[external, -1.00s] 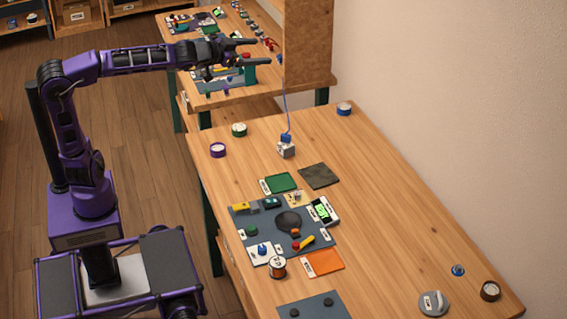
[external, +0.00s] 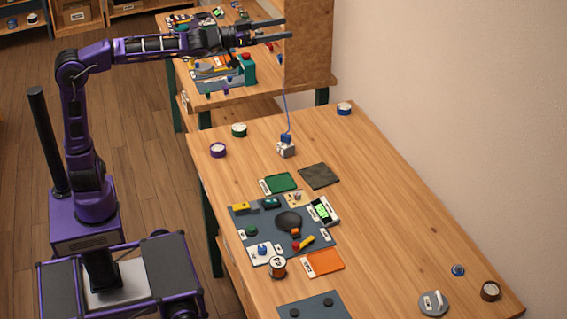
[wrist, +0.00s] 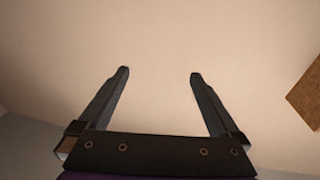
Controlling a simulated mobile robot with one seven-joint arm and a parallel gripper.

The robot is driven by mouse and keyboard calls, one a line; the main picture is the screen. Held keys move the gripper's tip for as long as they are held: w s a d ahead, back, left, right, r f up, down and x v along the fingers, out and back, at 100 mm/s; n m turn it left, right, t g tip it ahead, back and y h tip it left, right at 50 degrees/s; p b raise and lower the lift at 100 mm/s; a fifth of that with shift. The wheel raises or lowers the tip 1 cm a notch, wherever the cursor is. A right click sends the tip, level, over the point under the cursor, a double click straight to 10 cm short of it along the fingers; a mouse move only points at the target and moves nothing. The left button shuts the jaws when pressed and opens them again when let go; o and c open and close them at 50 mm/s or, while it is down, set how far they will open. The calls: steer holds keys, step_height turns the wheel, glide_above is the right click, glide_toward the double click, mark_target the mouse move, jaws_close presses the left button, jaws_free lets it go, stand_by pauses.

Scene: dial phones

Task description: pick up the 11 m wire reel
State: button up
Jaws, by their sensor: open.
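A spool with dark orange-brown ends and a white label (external: 278,267) stands upright at the front left of the near bench, beside the dark work mat. It looks like a wire reel, but its label is too small to read. Small round reel-like items lie elsewhere on the bench: purple (external: 218,150), green (external: 239,130), blue (external: 344,109) and dark (external: 490,291). I cannot read any 11 m mark. My gripper (external: 287,29) is open and empty, high above the benches and far from the spool. The wrist view shows its spread fingers (wrist: 159,75) against the plain wall.
The near bench (external: 400,210) has clear wood on its right side. A dark mat (external: 262,222) holds several small parts. An orange tray (external: 323,262) lies right of the spool. A blue cable (external: 286,108) hangs to a small block. A brown board (external: 308,45) stands behind.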

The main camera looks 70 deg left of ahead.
steer(key=s+d+f+n+g+h+p, duration=0.1)
steer(key=s+d+f+n+g+h, duration=0.15)
steer(key=d+f, duration=1.1)
steer(key=s+d+f+n+g+h, duration=0.15)
steer(key=s+d+f, duration=0.25)
steer(key=d+f, duration=0.95)
steer(key=s+d+f+m+g+y+p, duration=0.1)
steer(key=s+f+m+y, duration=0.1)
steer(key=s+f, duration=0.85)
steer(key=s+d+f+m+y, duration=0.2)
steer(key=s+f, duration=0.6)
steer(key=f, duration=0.5)
glide_toward(289, 272)
steer(key=w, duration=0.1)
steer(key=w+r, duration=0.1)
steer(key=w, duration=0.1)
steer(key=shift+w+d+r+g+b, duration=0.15)
steer(key=shift+w+d+g+b, duration=0.1)
steer(key=shift+g+b, duration=0.05)
steer(key=shift+x, duration=3.15)
steer(key=shift+d+r, duration=0.2)
